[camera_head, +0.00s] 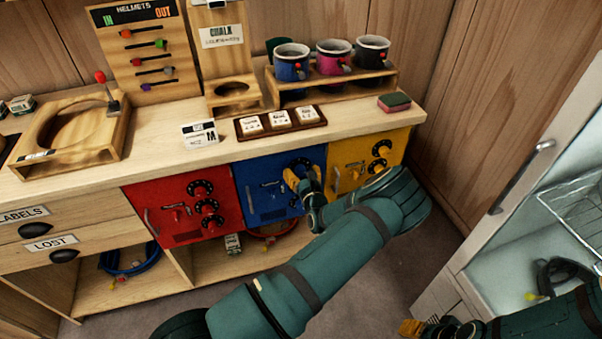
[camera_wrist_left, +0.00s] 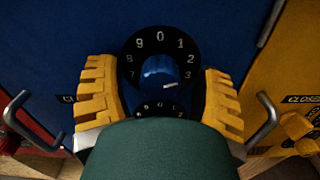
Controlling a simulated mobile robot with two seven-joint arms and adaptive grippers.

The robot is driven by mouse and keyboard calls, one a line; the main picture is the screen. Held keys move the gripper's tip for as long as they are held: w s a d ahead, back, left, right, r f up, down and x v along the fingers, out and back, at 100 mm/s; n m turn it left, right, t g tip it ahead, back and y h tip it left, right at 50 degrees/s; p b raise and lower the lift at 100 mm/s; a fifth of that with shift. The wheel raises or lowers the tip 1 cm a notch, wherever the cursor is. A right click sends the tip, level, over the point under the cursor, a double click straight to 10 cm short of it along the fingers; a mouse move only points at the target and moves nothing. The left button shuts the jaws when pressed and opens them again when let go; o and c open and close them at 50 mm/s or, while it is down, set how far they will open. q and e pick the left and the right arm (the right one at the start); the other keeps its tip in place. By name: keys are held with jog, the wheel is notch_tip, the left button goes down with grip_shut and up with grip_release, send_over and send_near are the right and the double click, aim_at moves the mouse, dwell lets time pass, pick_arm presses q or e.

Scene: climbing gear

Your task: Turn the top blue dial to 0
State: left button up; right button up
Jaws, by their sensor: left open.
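The blue safe door (camera_head: 256,206) is in the middle of the counter front in the head view. Its top dial (camera_wrist_left: 160,45) is a black ring with white numbers and a blue knob (camera_wrist_left: 158,70); 0 is at the top of the ring. A white mark on the knob's lower right points away from 0, rightward. My left gripper (camera_head: 303,179) is at this dial. In the left wrist view, its yellow fingers (camera_wrist_left: 160,98) are open on either side of the dial, apart from the knob. A lower dial (camera_wrist_left: 160,106) is partly hidden. My right gripper (camera_head: 412,328) is partly visible at bottom right.
A red door (camera_head: 160,212) and a yellow door (camera_head: 400,145), each with dials and handles, flank the blue one. The wooden counter (camera_head: 350,125) above carries mugs, tiles and a sponge. An open glass-front cabinet (camera_head: 530,170) stands at right.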

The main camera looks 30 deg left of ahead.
pick_arm(q)
grip_shut()
dwell(0.4)
jog(key=n+p, duration=0.1)
jog(key=n, duration=0.1)
jog(key=shift+r+n+p, duration=0.1)
jog(key=shift+n+p, duration=0.3)
jog(key=n+p, duration=0.1)
jog(key=n, duration=0.2)
jog(key=shift+n, duration=0.3)
jog(key=n, duration=0.3)
jog(key=shift+n+p, duration=0.3)
jog(key=shift+p, duration=0.1)
jog(key=shift+n, duration=2)
jog(key=shift+w, duration=0.1)
